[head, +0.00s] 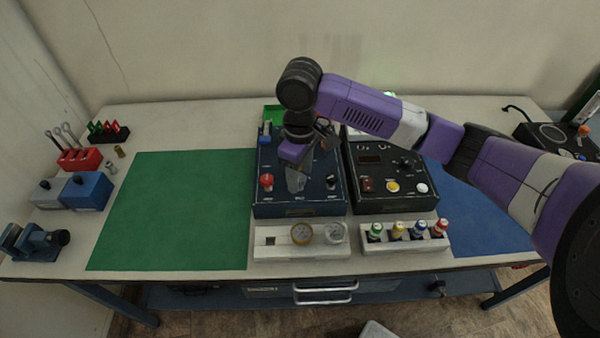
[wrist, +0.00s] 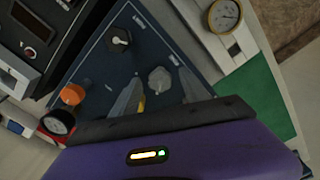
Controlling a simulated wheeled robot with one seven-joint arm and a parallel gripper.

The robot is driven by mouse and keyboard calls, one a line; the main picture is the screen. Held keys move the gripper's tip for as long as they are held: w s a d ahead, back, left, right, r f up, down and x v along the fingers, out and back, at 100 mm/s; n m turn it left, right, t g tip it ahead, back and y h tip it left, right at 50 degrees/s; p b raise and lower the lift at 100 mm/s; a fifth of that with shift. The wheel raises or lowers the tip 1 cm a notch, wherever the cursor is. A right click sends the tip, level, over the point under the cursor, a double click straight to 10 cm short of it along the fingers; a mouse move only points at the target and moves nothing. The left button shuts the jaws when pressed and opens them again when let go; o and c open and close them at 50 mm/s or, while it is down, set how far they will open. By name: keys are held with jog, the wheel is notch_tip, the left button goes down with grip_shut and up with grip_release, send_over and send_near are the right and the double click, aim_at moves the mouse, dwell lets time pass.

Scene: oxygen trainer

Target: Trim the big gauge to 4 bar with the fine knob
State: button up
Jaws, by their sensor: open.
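My gripper (head: 297,186) hangs over the dark blue panel (head: 306,208), open, with its grey fingers pointing down. In the wrist view, the fingertips (wrist: 160,82) lie close to a grey lobed knob (wrist: 159,79); I cannot tell whether they touch it. A black knob (wrist: 119,40) and an orange knob (wrist: 73,94) are also on the panel. A dark-rimmed gauge (wrist: 58,122) shows near the panel's back, partly cut by my gripper. A brass-rimmed gauge (wrist: 224,15) sits on the pale block. The labels and gauge readings are too small to read.
A red knob (head: 267,180) stands at the panel's front left. A black control box (head: 395,207) is close on the right. Two round gauges, one brass-rimmed (head: 302,234), and several coloured-capped bottles (head: 397,232) stand in front. The green mat (head: 175,215) is clear.

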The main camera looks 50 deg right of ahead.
aim_at(300, 177)
notch_tip(300, 177, up, 8)
jog(key=shift+f+b, duration=0.15)
jog(key=shift+b, duration=0.15)
dwell(0.6)
